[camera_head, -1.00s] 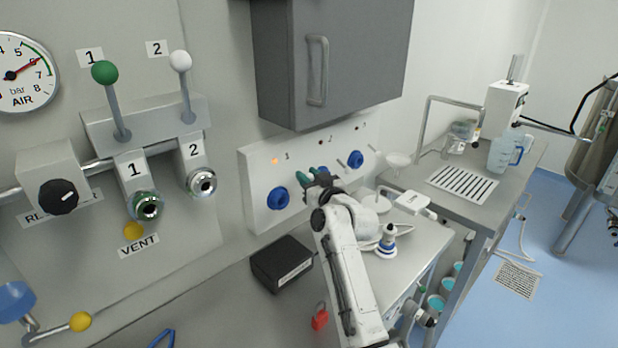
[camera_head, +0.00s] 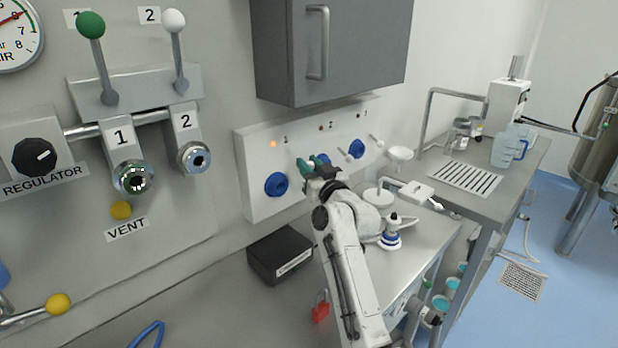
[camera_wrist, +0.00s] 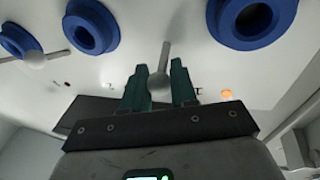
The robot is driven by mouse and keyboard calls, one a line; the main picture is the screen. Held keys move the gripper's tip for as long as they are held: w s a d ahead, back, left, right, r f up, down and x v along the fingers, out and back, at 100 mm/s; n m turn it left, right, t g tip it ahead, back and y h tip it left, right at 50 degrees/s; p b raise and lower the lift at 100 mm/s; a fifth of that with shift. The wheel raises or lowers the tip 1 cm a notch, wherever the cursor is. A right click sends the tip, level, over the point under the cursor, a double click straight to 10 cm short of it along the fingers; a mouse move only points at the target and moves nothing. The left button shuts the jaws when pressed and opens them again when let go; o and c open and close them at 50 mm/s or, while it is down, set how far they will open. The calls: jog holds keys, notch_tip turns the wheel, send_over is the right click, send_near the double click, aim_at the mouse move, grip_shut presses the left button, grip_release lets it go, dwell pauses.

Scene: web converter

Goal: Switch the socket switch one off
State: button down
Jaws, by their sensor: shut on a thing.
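The white socket panel (camera_head: 250,205) on the wall has three blue sockets; socket one (camera_head: 276,184) is at the left. The lamp by label 1 (camera_head: 272,144) glows orange, as it also does in the wrist view (camera_wrist: 227,93). My gripper (camera_head: 312,163) is at the panel, right of socket one. In the wrist view its green fingers (camera_wrist: 160,72) are on both sides of the pale ball-ended lever of switch one (camera_wrist: 165,55), shut on it. In the head view the gripper hides this lever.
The levers of switch two (camera_head: 345,154) and switch three (camera_head: 376,141) are to the right. A grey cabinet (camera_head: 350,60) hangs above the panel. A black box (camera_head: 280,255) sits below. A steel table (camera_head: 425,245) with small items stands right of my arm.

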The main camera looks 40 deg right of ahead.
jog(key=shift+s+f+m+t+h+b, duration=0.1)
jog(key=shift+f+m+t+h+b, duration=0.5)
jog(key=shift+b, duration=2.8)
jog(key=shift+r+t+b, duration=0.1)
jog(key=shift+t+b, duration=0.4)
jog(key=shift+b, duration=0.35)
jog(key=c, duration=0.9)
grip_release()
jog(key=shift+b+v, duration=0.6)
jog(key=shift+v, duration=4.8)
jog(key=shift+c, duration=0.3)
